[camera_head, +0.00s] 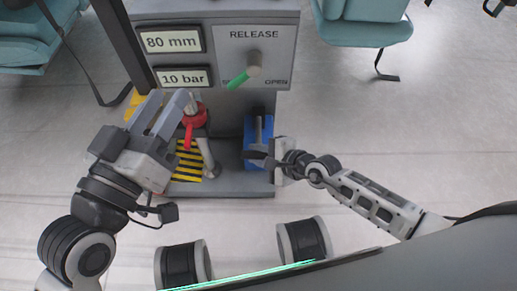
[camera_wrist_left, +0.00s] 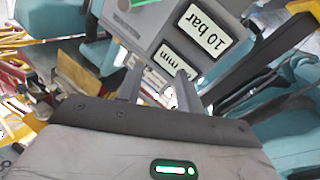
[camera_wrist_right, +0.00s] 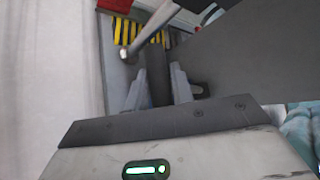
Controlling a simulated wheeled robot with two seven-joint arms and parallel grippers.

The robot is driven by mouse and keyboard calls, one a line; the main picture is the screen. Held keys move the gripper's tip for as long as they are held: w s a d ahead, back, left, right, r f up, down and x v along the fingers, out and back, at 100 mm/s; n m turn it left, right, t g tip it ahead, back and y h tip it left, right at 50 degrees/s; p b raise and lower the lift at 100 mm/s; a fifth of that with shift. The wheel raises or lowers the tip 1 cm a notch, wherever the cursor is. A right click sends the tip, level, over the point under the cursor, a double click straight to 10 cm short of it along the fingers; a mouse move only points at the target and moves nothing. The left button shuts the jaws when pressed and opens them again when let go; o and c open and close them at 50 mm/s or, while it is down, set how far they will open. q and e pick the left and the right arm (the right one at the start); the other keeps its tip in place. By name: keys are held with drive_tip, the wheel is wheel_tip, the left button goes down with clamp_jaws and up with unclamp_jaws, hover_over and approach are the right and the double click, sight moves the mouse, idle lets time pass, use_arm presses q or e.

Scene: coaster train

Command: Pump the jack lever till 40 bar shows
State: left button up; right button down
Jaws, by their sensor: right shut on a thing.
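The pressure display (camera_head: 184,78) on the grey panel reads 10 bar; it also shows in the left wrist view (camera_wrist_left: 207,33). My right gripper (camera_head: 270,158) is shut on the dark jack lever (camera_wrist_right: 158,72), which stands between its fingers in the right wrist view. The blue pump body (camera_head: 249,128) is beside it, partly hidden by the lever and gripper. My left gripper (camera_head: 169,98) is open and empty, in front of the panel's lower left, near the red-handled part (camera_head: 190,128).
Another display (camera_head: 173,40) reads 80 mm. The release knob (camera_head: 254,64) has a green handle pointing down-left, away from OPEN. Yellow-black striping (camera_head: 188,160) marks the grey base (camera_head: 230,186). Teal seats (camera_head: 365,28) stand at the back; the floor at right is clear.

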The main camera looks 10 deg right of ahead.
drive_tip(key=c, duration=1.3)
unclamp_jaws()
drive_tip(key=shift+s+d+f, duration=0.1)
drive_tip(key=shift+f, duration=0.2)
drive_tip(key=shift+o, duration=0.2)
drive_tip(key=shift+r, duration=0.1)
drive_tip(key=shift+r, duration=0.1)
drive_tip(key=shift+d+r, duration=0.15)
drive_tip(key=p+v, duration=0.2)
drive_tip(key=shift+s+d+r, duration=0.15)
drive_tip(key=shift+s+r, duration=0.1)
drive_tip(key=shift+r, duration=0.05)
use_arm(q)
drive_tip(key=f+g+y+p, duration=0.1)
drive_tip(key=s+f+g+y+p, duration=0.1)
drive_tip(key=f+p, duration=0.1)
drive_tip(key=shift+s+a+f+g, duration=0.2)
drive_tip(key=shift+f+g, duration=0.1)
drive_tip(key=shift+g, duration=0.1)
use_arm(e)
drive_tip(key=v, duration=1.2)
drive_tip(key=shift+s+d, duration=0.2)
drive_tip(key=shift+s, duration=0.1)
use_arm(q)
drive_tip(key=shift+p, duration=0.3)
